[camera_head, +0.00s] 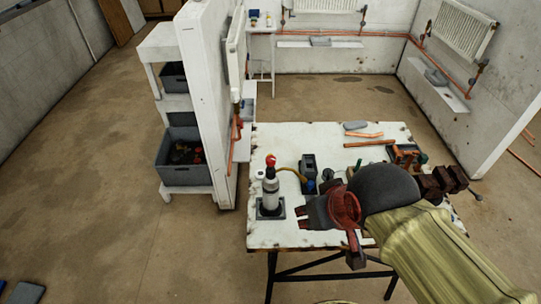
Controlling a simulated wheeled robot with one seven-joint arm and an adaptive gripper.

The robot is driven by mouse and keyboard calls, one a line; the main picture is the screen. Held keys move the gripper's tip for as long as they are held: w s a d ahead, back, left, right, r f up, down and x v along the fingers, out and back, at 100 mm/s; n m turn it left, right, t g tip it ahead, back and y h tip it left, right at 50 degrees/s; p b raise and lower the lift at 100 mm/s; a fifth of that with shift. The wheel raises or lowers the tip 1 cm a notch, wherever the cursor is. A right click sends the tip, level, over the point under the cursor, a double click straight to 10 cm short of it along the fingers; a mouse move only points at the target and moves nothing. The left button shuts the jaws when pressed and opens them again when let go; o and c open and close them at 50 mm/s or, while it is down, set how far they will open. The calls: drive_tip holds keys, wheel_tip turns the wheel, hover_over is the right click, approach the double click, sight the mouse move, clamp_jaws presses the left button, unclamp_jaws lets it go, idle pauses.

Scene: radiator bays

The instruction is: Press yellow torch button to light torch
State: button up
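The torch (270,190) stands upright on a dark square base on the white worktable (262,240). It has a pale cylinder, a dark upper part and a red top, with a thin yellow-brown hose or tube curving off to the right. I cannot make out a separate yellow button at this size. My gripper (302,216) is just right of the torch's lower part, its dark fingers pointing left towards it. A small gap seems to show between fingers and torch. Whether the fingers are parted or shut is unclear. My arm hides part of the table's right side.
A dark container (308,175) stands behind my gripper. Copper pipe pieces (369,143) and a grey item (356,126) lie at the table's back. A white partition (207,100) and shelves with grey bins (184,158) stand left. Floor at left is mostly clear.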

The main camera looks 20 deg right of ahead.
drive_tip(key=c, duration=0.6)
clamp_jaws()
idle(0.8)
